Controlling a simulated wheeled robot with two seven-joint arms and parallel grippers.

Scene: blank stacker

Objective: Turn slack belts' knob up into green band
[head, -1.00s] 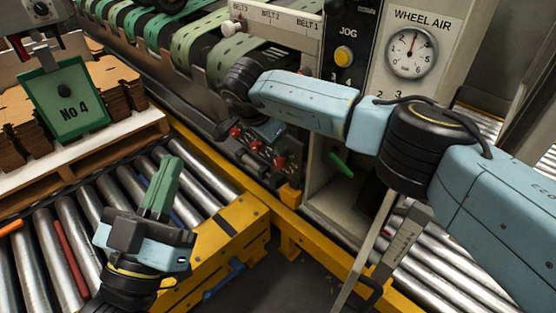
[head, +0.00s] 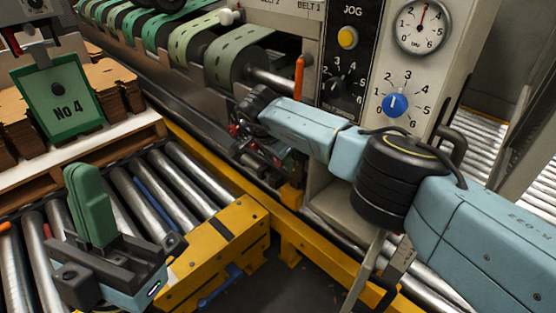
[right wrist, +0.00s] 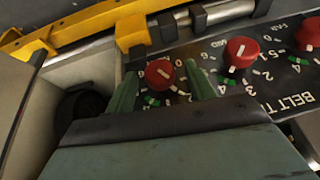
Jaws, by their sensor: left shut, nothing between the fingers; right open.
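The right wrist view shows a dark panel marked "BELT T..." (right wrist: 275,101) with several red knobs. My right gripper (right wrist: 161,80) is open, its two green fingers on either side of the nearest red knob (right wrist: 160,71); I cannot tell if they touch it. A green band (right wrist: 151,101) shows on that knob's dial. A second red knob (right wrist: 241,51) and a third (right wrist: 308,34) sit farther right. In the head view my right arm hides most of this panel. My left gripper (head: 85,178) is shut and empty above the rollers. Green belts (head: 236,52) run at the top.
A pale post holds a JOG button (head: 347,38), a black dial (head: 341,84), a blue knob (head: 395,104) and a pressure gauge (head: 422,26). A yellow frame (head: 220,250) edges the roller conveyor (head: 185,190). A green "No 4" card (head: 64,103) hangs at left.

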